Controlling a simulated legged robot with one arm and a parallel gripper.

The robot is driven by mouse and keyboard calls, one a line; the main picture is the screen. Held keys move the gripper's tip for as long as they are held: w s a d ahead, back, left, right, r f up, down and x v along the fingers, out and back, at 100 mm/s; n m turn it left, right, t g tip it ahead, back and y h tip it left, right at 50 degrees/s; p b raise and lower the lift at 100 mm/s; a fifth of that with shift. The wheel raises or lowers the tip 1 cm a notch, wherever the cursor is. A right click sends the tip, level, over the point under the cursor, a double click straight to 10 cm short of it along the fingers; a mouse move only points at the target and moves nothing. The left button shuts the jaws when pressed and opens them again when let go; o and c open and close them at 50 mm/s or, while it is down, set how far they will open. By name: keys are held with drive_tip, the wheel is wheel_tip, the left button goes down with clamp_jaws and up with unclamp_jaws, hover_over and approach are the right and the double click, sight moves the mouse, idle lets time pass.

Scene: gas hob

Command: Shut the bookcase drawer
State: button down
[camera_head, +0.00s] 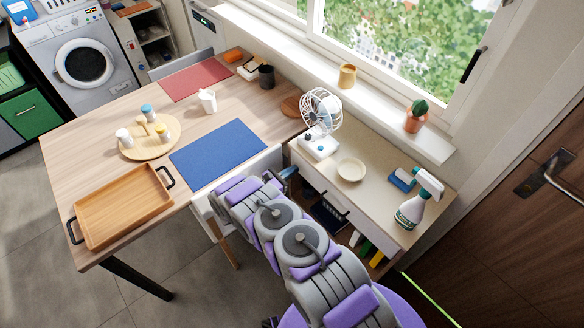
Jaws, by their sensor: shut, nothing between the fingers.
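The low bookcase (385,188) stands under the window at the right, with a pale top. Its drawer front (325,187), with a dark handle (336,205), faces my arm below the bookcase top. My arm covers part of this side, and I cannot tell how far out the drawer is. My gripper (286,178) is at the end of my folded arm, near the bookcase's left front corner and the table's right end. It looks small and partly hidden, shut and empty. I cannot tell whether it touches the drawer.
A white fan (321,115), a bowl (351,169), a blue sponge (402,179) and a spray bottle (418,204) stand on the bookcase. The wooden table (105,178) with a tray (125,206) is left; a pale chair (209,214) stands close to my arm. Floor is free at lower left.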

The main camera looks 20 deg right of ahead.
drive_tip(key=p+v, duration=0.1)
drive_tip(key=v, duration=1.1)
drive_tip(key=shift+a+p, duration=0.25)
drive_tip(key=shift+p, duration=0.15)
